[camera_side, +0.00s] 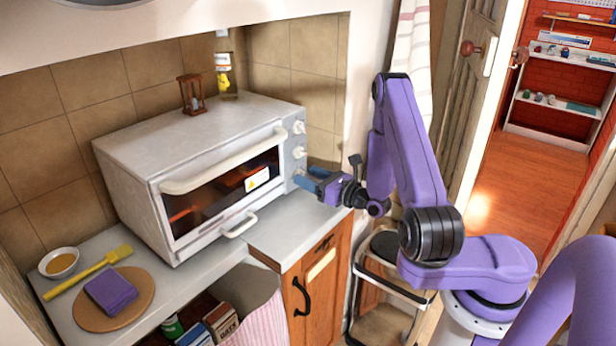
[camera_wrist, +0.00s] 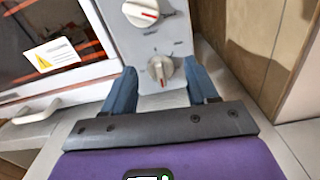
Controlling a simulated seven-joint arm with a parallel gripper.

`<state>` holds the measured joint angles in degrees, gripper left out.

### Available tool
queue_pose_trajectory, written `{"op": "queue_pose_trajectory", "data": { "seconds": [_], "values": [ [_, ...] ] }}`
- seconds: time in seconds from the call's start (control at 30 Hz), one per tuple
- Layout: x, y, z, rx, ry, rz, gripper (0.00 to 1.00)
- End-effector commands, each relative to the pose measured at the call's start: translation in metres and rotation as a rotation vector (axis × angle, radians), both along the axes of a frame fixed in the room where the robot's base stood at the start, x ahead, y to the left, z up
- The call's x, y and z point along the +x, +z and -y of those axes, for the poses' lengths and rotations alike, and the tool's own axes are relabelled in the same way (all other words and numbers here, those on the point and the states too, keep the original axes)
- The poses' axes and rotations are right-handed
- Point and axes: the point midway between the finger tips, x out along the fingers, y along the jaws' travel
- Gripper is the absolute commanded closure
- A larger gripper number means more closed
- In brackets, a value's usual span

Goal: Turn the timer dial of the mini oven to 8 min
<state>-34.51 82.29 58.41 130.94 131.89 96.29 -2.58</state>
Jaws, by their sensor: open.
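The mini oven (camera_side: 200,160) stands on the counter, its door closed. Its control panel on the right side of the front has knobs one above another. In the wrist view the lowest dial (camera_wrist: 160,69), white with a red pointer mark, lies between and just beyond the blue fingers of my gripper (camera_wrist: 161,85). A knob with a red mark (camera_wrist: 142,12) is above it. I cannot tell whether the fingers touch the dial. The printed scale is too small to read.
An hourglass (camera_side: 192,94) and a bottle (camera_side: 226,75) stand on or behind the oven top. The oven door handle (camera_side: 225,160) sticks out to the left of the panel. A tiled wall (camera_wrist: 250,40) is close on the right. A board with a purple cloth (camera_side: 112,290) lies left.

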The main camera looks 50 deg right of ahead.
Motion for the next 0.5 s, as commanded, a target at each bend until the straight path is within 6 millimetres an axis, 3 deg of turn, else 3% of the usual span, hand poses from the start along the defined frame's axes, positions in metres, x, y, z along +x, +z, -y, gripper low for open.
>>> {"op": "queue_pose_trajectory", "data": {
  "seconds": [0.13, 0.43, 0.47, 0.5],
  "values": [
    [0.0095, 0.0004, -0.0009, 0.001, 0.002, 0.001, 0.42],
    [0.0111, 0.0002, -0.0005, 0.001, 0.0, 0.0, 0.42],
    [0.0111, 0.0002, -0.0005, 0.001, 0.0, 0.0, 0.48],
    [0.011, 0.0002, -0.0005, 0.001, 0.0, 0.0, 0.61]
  ]
}}
